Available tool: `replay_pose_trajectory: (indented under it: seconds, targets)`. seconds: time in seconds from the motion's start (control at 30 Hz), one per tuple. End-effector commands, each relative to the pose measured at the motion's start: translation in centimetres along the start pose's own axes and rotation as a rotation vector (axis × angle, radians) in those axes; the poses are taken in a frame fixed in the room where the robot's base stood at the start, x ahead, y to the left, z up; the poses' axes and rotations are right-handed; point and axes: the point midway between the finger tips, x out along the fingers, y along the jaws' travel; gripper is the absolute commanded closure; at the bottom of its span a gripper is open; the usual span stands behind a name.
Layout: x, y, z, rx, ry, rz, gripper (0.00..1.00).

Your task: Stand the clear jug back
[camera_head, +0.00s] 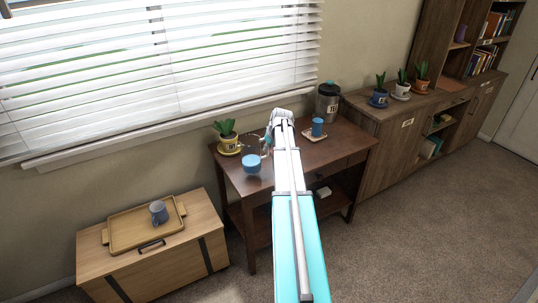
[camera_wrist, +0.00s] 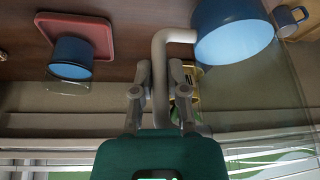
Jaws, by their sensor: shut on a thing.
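The clear jug, with blue contents in its lower part (camera_head: 252,165), is at the left side of the dark wooden table (camera_head: 290,172). In the wrist view, which is upside down, its blue part (camera_wrist: 228,32) is at the top and its clear wall extends downward, so it looks roughly upright. My gripper (camera_head: 268,140) is shut on the jug's pale grey handle; in the wrist view the fingers (camera_wrist: 159,72) sit on both sides of it. I cannot tell whether the jug's bottom touches the table.
A blue-filled clear cup (camera_head: 317,127) stands on a small reddish tray (camera_wrist: 101,36) to the right. A yellow potted plant (camera_head: 229,142) is close behind the jug. A dark canister (camera_head: 328,103) stands at the back. A mug (camera_head: 158,212) is on a wooden tray (camera_head: 130,240) at left.

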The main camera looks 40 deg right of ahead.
Motion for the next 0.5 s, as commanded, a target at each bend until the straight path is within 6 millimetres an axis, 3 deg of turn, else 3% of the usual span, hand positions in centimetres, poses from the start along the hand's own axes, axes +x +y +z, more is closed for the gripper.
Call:
replay_pose_trajectory:
  seconds: [0.2, 0.5]
  targets:
    - [2.0, 0.0, 0.9, 0.001, 0.0, 0.0, 1.0]
    - [2.8, 0.1, 1.2, 0.001, 0.0, 0.0, 1.0]
